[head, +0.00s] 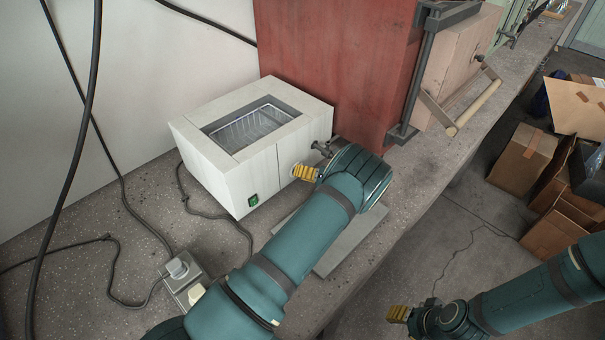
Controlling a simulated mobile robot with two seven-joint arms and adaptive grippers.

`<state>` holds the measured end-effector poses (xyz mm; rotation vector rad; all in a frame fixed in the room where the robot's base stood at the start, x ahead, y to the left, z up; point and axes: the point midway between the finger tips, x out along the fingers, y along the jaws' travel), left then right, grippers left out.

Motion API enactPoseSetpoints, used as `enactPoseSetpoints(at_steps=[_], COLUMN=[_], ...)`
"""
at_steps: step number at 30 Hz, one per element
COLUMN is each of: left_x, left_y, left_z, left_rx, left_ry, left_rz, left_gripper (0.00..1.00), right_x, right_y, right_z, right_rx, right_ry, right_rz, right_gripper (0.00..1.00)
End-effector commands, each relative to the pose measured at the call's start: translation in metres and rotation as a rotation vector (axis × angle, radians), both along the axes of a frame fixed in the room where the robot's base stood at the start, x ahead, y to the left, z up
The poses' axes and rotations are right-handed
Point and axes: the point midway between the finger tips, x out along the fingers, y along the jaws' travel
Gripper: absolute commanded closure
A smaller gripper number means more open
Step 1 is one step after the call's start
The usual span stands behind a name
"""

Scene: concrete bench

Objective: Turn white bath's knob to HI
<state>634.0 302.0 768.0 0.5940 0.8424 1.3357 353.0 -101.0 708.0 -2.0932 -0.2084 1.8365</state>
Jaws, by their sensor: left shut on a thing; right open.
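The white bath (225,158) stands on the concrete bench against the wall, its open top showing a wire basket inside. A small green switch (253,200) is on its front face. My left gripper (311,161) is at the right part of that front face, shut on what appears to be the bath's knob. The gripper and wrist hide the knob and its markings, so its setting cannot be read. My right gripper (398,314) is open and empty, low at the right, off the bench and far from the bath.
A red cabinet (330,65) stands close behind and right of the bath. A pinkish box with a wooden bar handle (478,103) is beyond it. A grey plate (345,248) lies under my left arm. A socket block (186,278) and cables lie at left. Cardboard boxes (523,158) stand on the floor.

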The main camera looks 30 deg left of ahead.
Motion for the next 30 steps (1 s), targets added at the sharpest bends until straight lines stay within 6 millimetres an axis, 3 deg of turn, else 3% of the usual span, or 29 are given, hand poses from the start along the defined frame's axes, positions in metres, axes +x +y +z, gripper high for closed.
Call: enactPoseSetpoints(at_steps=[7,8,10,22,30], left_x=[0.0,0.0,0.0,0.0,0.0], left_y=[0.001,0.001,0.001,-0.004,-0.048], left_z=[0.001,0.001,0.0,0.001,0.009], left_rx=[0.002,0.002,0.002,0.0,-0.001], left_ry=[0.0,0.0,0.0,-0.001,-0.004], left_rz=[-0.001,-0.001,-0.001,-0.001,-0.004], left_gripper=[1.0,0.63,0.38,0.38,0.38], right_x=[0.0,0.0,0.0,0.0,0.0], right_y=[0.0,0.0,0.0,0.0,0.0], right_z=[0.0,0.0,0.0,0.0,0.0], right_rx=[0.0,0.0,0.0,0.0,0.0], right_ry=[0.0,0.0,0.0,0.0,0.0], right_rz=[0.0,0.0,0.0,0.0,0.0], right_gripper=[0.53,0.53,0.53,0.53,0.53])
